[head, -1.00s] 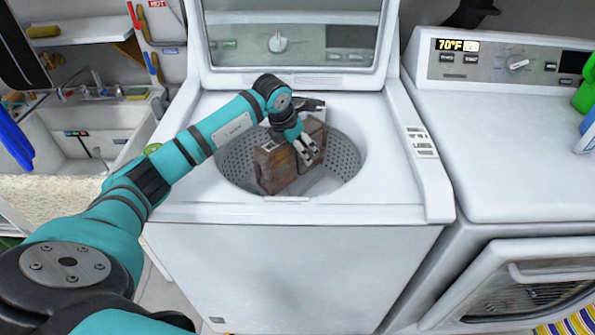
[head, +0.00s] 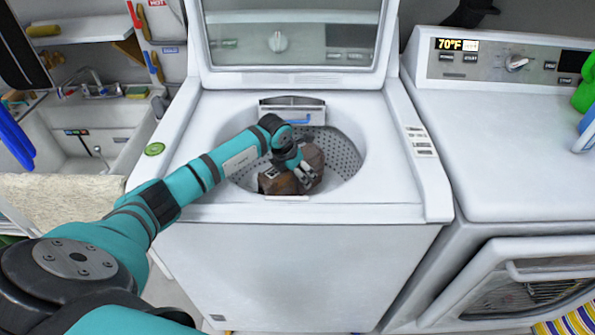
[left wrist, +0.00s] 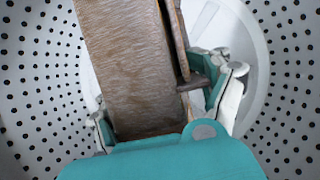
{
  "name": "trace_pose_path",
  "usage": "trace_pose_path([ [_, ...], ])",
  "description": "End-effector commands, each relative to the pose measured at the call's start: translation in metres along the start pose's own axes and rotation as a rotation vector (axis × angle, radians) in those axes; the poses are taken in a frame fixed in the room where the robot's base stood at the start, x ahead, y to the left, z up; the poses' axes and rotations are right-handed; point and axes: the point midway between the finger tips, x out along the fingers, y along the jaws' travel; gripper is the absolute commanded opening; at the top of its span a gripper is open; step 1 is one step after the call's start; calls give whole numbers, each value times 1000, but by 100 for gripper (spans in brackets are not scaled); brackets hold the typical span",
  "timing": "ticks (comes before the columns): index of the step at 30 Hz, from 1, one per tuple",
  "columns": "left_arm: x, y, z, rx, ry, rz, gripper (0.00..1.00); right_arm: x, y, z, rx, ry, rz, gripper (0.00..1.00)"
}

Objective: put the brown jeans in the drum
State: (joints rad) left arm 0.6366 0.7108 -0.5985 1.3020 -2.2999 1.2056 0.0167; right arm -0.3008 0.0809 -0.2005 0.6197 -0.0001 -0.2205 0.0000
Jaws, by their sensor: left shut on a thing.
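The brown jeans (head: 312,158) are a folded brown bundle inside the drum (head: 345,158) of the open top-load washer. My left gripper (head: 303,175) reaches down into the drum and is shut on the jeans. In the left wrist view the brown jeans (left wrist: 130,70) fill the space between the fingers of the left gripper (left wrist: 165,110), with the perforated drum wall (left wrist: 285,60) around them. Whether the jeans touch the drum floor is hidden. My right gripper is not in view.
The washer's lid (head: 290,40) stands open behind the drum. A dryer (head: 510,150) stands at the right and a sink (head: 95,130) at the left. The washer's white rim (head: 385,190) surrounds the opening.

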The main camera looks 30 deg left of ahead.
Motion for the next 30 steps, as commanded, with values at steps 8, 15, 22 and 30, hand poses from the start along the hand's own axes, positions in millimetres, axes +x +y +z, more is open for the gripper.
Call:
trace_pose_path([
  [8, 8, 0, -2, 1, -3, 1, 22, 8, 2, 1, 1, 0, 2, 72],
  [15, 10, 0, -3, 0, -3, 1, 22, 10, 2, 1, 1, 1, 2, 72],
  [22, 11, 0, -4, 0, 0, 0, 100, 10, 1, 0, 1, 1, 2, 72],
  [30, 10, 0, -4, 0, 0, 0, 100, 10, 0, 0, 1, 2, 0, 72],
])
